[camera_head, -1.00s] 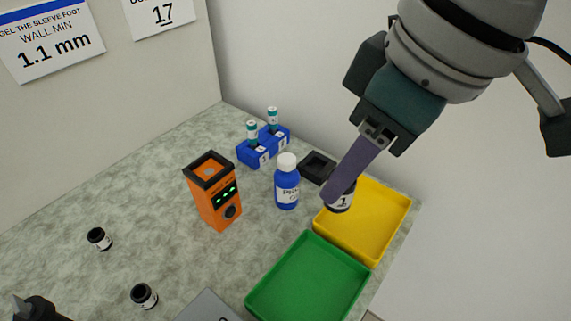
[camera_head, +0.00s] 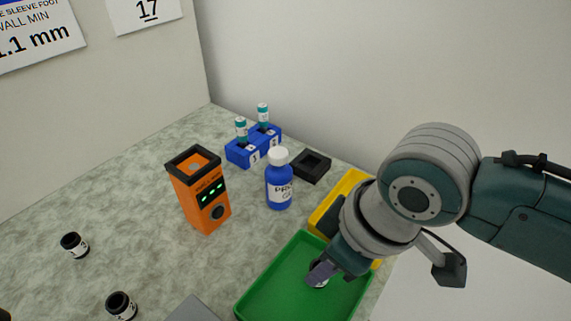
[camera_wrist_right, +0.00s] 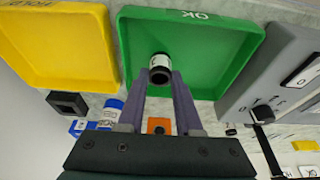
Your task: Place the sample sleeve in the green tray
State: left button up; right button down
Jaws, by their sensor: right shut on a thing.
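The sample sleeve (camera_head: 321,284), a short dark cylinder with a white label, is mostly hidden by my gripper in the head view. In the right wrist view the sleeve (camera_wrist_right: 160,66) shows between the two fingertips. My right gripper (camera_head: 319,275) is shut on it, over the inside of the green tray (camera_head: 262,284). The green tray (camera_wrist_right: 215,50) is marked OK in the right wrist view. I cannot tell whether the sleeve touches the tray floor. My left gripper is not in view.
The yellow tray (camera_head: 348,183) adjoins the green one. A blue bottle (camera_head: 279,185), an orange device (camera_head: 199,195), a blue vial rack (camera_head: 240,152) and a black square holder (camera_head: 311,164) stand behind. Two more dark sleeves (camera_head: 75,245) (camera_head: 121,305) stand at left. A grey box (camera_head: 196,311) is near the green tray.

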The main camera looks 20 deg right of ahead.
jog(key=shift+f, duration=0.25)
jog(key=shift+f, duration=0.15)
jog(key=c, duration=0.6)
grip_release()
jog(key=p+v, duration=0.4)
jog(key=v, duration=0.8)
jog(key=s+d+m, duration=0.1)
jog(key=s+m, duration=0.1)
jog(key=s, duration=0.1)
jog(key=s+d+r+m+h, duration=0.1)
jog(key=s+d, duration=0.1)
jog(key=s, duration=0.2)
jog(key=s+d+r+m+t, duration=0.1)
jog(key=s+m, duration=0.1)
jog(key=s, duration=0.2)
jog(key=shift+s+d+m+h, duration=0.15)
jog(key=shift+d+m+h, duration=0.15)
jog(key=shift+d+h, duration=0.1)
